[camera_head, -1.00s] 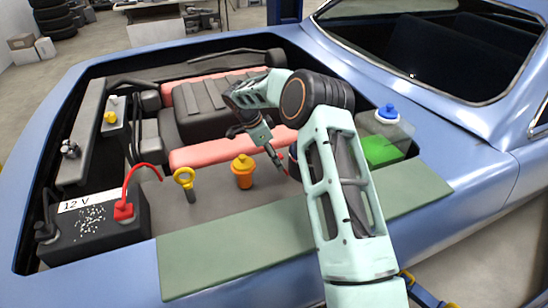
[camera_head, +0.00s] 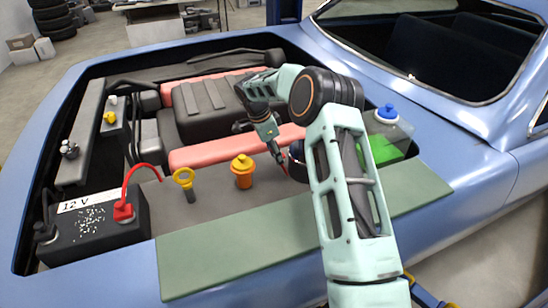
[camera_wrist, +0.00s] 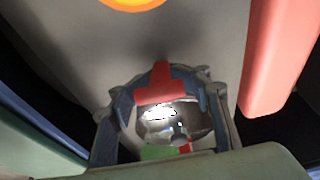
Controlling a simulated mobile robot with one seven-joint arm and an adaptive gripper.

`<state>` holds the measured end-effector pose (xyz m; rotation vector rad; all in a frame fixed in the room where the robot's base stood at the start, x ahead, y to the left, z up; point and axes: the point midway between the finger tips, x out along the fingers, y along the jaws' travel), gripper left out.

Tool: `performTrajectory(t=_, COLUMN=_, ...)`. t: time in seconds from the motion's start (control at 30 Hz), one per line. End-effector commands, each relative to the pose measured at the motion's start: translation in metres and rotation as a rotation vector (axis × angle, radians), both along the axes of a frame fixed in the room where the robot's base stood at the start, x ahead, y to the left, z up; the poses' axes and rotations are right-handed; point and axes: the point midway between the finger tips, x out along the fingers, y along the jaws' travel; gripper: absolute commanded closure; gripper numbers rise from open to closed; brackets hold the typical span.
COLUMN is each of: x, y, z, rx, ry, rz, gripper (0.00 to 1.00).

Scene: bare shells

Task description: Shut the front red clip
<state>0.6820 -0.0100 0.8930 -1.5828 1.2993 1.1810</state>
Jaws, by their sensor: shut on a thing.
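My gripper (camera_head: 281,163) reaches down and to the right at the left side of a dark round canister (camera_head: 297,170), which my arm mostly hides. In the wrist view a red clip (camera_wrist: 158,84) shows at the upper middle, with grey-blue parts arching in from both sides. My gripper is shut on this clip, though the exact contact is hard to make out. Below it is a shiny, mirror-like round surface (camera_wrist: 160,112). A smaller red piece (camera_wrist: 186,147) shows at its lower edge. The clip's position against the canister's rim is unclear.
A yellow-orange cap (camera_head: 242,170) and a yellow ring handle (camera_head: 184,178) stand left of my gripper. A red-pink bar (camera_head: 220,150) runs behind. A bottle with green fluid (camera_head: 385,140) is at right. A green pad (camera_head: 240,250) covers the near fender. A battery (camera_head: 95,228) sits at far left.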

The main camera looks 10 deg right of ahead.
Motion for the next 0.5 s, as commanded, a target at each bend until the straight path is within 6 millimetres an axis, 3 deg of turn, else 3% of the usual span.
performTrajectory(t=0.5, x=0.007, y=-0.031, z=0.010, rx=0.271, ry=0.050, rz=0.000, gripper=1.00)
